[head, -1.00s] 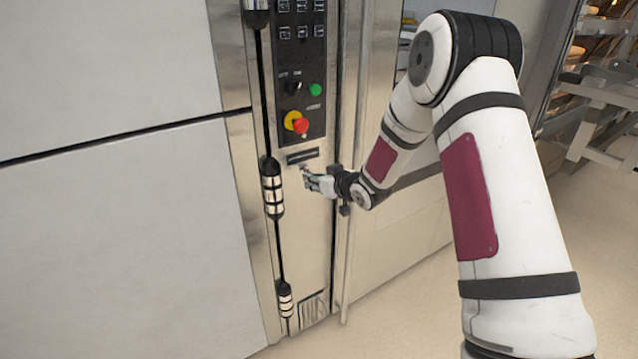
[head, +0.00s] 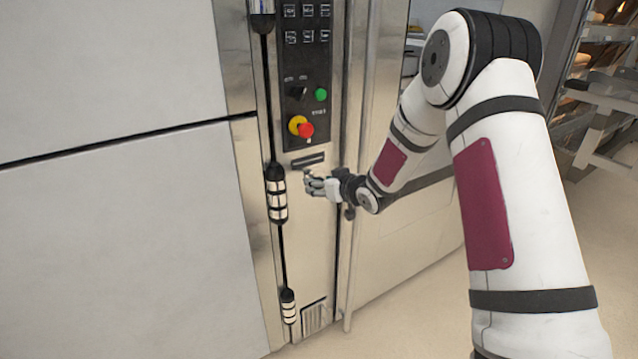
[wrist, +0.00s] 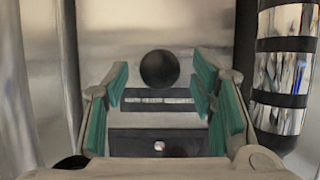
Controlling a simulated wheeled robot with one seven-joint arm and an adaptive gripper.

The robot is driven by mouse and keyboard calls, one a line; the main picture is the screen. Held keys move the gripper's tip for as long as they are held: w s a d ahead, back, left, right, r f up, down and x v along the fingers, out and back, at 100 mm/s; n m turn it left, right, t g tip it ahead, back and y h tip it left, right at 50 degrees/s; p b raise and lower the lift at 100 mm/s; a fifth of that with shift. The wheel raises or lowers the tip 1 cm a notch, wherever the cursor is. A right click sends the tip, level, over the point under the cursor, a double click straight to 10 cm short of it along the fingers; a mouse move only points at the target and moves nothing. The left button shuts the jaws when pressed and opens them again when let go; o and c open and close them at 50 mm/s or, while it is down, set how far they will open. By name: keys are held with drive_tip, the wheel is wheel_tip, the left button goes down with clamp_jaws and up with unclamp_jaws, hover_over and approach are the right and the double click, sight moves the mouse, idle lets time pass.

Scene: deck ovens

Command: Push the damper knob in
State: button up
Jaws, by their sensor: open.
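The damper knob (wrist: 159,69) is a round black ball on the steel front, seen in the wrist view just beyond and between the fingertips. My gripper (wrist: 161,84) is open, with its teal-padded fingers spread to the left and right of the knob. The fingers do not visibly touch it; the remaining gap in depth is hard to tell. In the head view my gripper (head: 312,184) is close to the steel panel, below a dark slot plate (head: 308,161). The knob cannot be made out clearly there beside the fingers.
A black control panel (head: 306,75) with a green button (head: 321,95) and a red-and-yellow knob (head: 304,127) is above my gripper. A banded hinge (head: 277,192) stands left of it in the head view. A vertical steel bar (head: 357,215) runs close on the right.

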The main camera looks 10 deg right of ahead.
drive_tip(key=v, duration=1)
drive_tip(key=shift+c, duration=0.2)
